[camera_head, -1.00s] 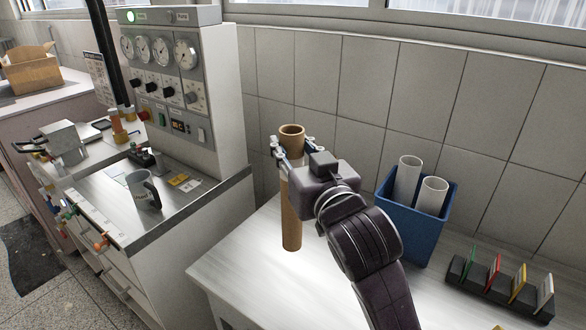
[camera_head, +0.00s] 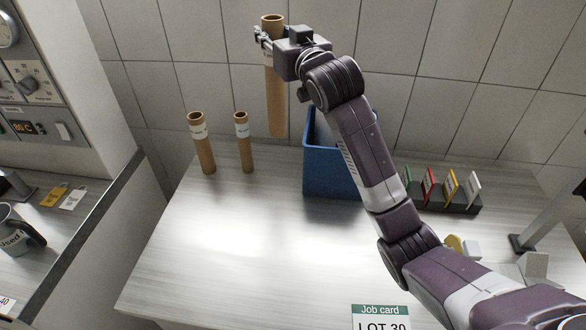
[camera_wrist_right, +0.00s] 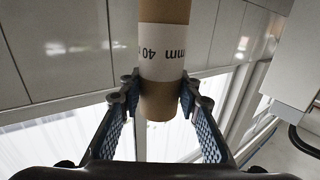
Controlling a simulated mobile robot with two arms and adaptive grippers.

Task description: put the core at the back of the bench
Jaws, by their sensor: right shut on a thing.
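The core, a tall brown cardboard tube (camera_head: 276,100), is held upright near its top by my right gripper (camera_head: 268,36). Its lower end is in front of the wall tiles, seemingly above the back of the bench (camera_head: 230,240). In the right wrist view, the gripper's fingers (camera_wrist_right: 160,88) are shut on the tube (camera_wrist_right: 160,106), beside a white label with "40" and "mm". Two shorter brown cores with white labels, a left one (camera_head: 203,150) and a right one (camera_head: 244,150), stand upright at the bench's back left. My left gripper is out of view.
A blue bin (camera_head: 320,175) stands right of the held core, partly behind my right arm. A rack of coloured cards (camera_head: 455,206) is farther right. A job card (camera_head: 381,318) is at the front. The bench's middle left is clear.

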